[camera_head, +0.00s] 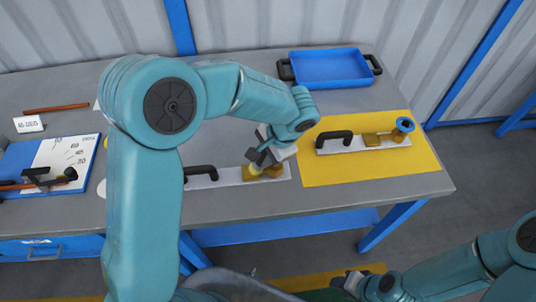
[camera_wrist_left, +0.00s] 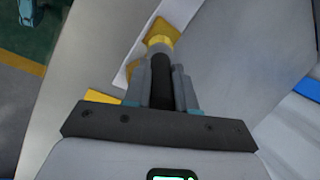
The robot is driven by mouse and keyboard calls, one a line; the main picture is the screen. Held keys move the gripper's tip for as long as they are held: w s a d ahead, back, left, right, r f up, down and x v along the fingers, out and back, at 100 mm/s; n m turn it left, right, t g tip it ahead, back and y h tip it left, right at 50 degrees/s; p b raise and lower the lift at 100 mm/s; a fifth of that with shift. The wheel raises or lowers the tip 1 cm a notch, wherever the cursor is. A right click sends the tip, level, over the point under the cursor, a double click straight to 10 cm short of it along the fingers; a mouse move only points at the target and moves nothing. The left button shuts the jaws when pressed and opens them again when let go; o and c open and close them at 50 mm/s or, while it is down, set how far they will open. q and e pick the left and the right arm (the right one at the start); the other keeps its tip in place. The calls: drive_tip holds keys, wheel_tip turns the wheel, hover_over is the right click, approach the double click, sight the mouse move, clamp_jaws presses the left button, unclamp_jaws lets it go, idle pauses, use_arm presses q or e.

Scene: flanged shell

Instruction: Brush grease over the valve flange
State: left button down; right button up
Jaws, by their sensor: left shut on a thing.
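My left gripper (camera_head: 264,156) is over the near middle of the table. It is shut on a dark rod with a yellow end, which looks like the brush (camera_wrist_left: 161,75). The rod's yellow end points at a brass-coloured block (camera_wrist_left: 160,28) on a white plate (camera_head: 228,177); I cannot tell whether they touch. The gripper partly hides this block in the head view. On a yellow mat (camera_head: 420,165), a second white plate (camera_head: 345,146) carries a brass block and a round blue flanged piece (camera_head: 404,125). My right gripper (camera_head: 350,281) is low at the bottom, beyond the table's front edge; its jaws are unclear.
A blue tray (camera_head: 330,82) with black handles stands at the back. A blue board with a white dial sheet (camera_head: 68,150), a small white sign (camera_head: 28,124) and a brown rod (camera_head: 56,109) lie at the left. Black handles (camera_head: 333,138) rise from both plates.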

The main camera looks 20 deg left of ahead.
sight(253, 169)
use_arm(q)
drive_tip(key=shift+s+a+b, duration=0.3)
drive_tip(key=shift+s+a, duration=0.25)
drive_tip(key=shift+a, duration=0.35)
drive_tip(key=shift+s+a+f+b, duration=0.15)
drive_tip(key=shift+s+a+b, duration=0.2)
drive_tip(key=shift+a, duration=0.2)
drive_tip(key=shift+s+a, duration=0.5)
drive_tip(key=shift+a, duration=0.3)
drive_tip(key=shift+d, duration=0.1)
drive_tip(key=shift+w, duration=0.1)
wheel_tip(253, 169, up, 6)
drive_tip(key=p, duration=0.4)
wheel_tip(253, 169, up, 3)
drive_tip(key=shift+r+p, duration=0.1)
drive_tip(key=shift+p, duration=0.95)
